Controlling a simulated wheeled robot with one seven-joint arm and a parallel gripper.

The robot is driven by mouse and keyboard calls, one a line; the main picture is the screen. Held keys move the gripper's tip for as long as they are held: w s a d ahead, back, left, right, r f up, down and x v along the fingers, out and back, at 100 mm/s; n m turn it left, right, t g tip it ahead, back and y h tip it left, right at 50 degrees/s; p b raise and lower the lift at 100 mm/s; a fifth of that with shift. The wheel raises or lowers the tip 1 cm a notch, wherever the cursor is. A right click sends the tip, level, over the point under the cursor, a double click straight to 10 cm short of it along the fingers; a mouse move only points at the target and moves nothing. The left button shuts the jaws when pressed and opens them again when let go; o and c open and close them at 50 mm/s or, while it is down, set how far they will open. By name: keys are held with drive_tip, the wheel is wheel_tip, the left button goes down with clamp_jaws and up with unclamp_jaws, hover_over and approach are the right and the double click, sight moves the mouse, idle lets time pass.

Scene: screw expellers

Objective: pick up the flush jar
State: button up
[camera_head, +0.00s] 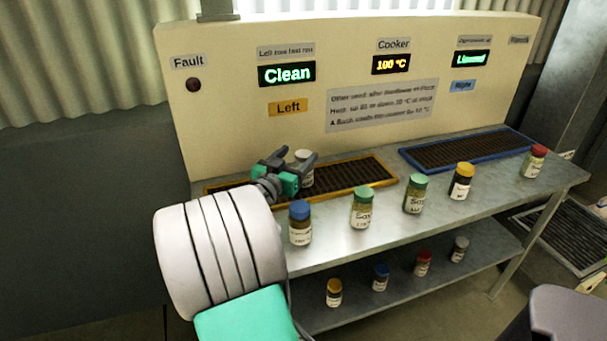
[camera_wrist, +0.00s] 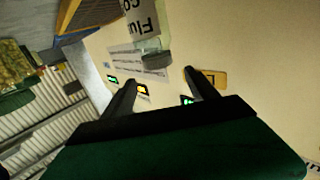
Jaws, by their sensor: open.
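The flush jar (camera_head: 304,172) has a pale lid and stands on the orange-rimmed left tray (camera_head: 376,161). My gripper (camera_head: 300,154) is open right at the jar and partly covers it in the head view. In the wrist view the jar (camera_wrist: 147,22) shows at the top, its label cut off but starting "Flu". There the open fingers (camera_wrist: 160,77) point toward the jar's end, one on each side, with no contact that I can make out.
Along the shelf front stand a blue-lidded jar (camera_head: 300,223), two green-lidded jars (camera_head: 362,208) (camera_head: 415,194), a yellow-lidded jar (camera_head: 461,182) and a red-lidded jar (camera_head: 534,162). The blue-rimmed right tray (camera_head: 465,150) is empty. Several smaller jars stand on the lower shelf (camera_head: 400,300).

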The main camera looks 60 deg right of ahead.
sight(307, 151)
wheel_tip(307, 151, down, 2)
drive_tip(key=shift+f, duration=0.2)
drive_tip(key=shift+d+r, duration=0.1)
drive_tip(key=shift+d, duration=0.25)
drive_tip(key=d, duration=0.6)
drive_tip(key=shift+d+p, duration=0.35)
drive_tip(key=shift+d, duration=0.05)
clamp_jaws()
